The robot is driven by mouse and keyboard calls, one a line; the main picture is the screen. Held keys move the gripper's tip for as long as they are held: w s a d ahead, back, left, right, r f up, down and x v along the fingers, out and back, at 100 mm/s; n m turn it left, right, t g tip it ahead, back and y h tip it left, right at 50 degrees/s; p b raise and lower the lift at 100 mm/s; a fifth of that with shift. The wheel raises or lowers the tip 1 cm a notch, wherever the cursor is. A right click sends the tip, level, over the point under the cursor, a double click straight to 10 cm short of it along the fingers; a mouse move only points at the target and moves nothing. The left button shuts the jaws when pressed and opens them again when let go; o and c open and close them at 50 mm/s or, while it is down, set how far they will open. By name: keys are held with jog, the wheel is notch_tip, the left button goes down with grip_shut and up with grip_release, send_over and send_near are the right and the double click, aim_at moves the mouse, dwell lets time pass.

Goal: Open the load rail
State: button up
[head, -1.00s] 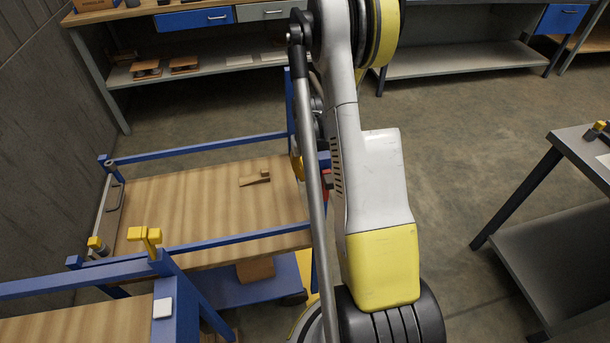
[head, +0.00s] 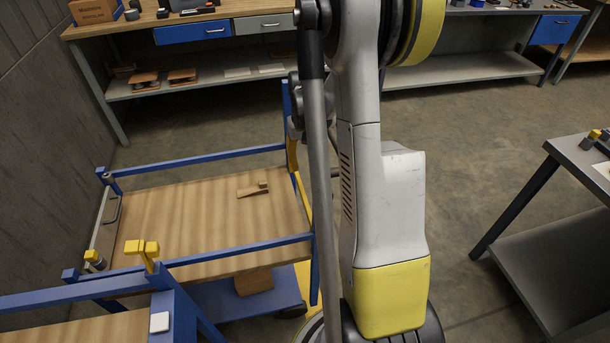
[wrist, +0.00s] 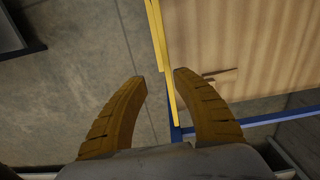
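A wheeled cart has a blue frame (head: 230,155) and a wooden deck (head: 215,215). A yellow rail (head: 292,155) shows at its right end in the head view, partly hidden by my arm; I take it for the load rail. In the wrist view the yellow rail (wrist: 158,40) runs along the wooden deck's edge (wrist: 240,60). My gripper (wrist: 160,77) is open, its two tan fingers apart, with the rail's line passing between the tips. I cannot tell whether they touch it.
A wooden wedge (head: 252,190) lies on the deck. A second blue cart (head: 175,310) with a yellow clamp-like part (head: 142,247) stands front left. Workbenches line the back, and a grey table (head: 585,160) stands right. Floor between is clear.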

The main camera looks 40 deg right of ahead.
jog(key=shift+r, duration=0.8)
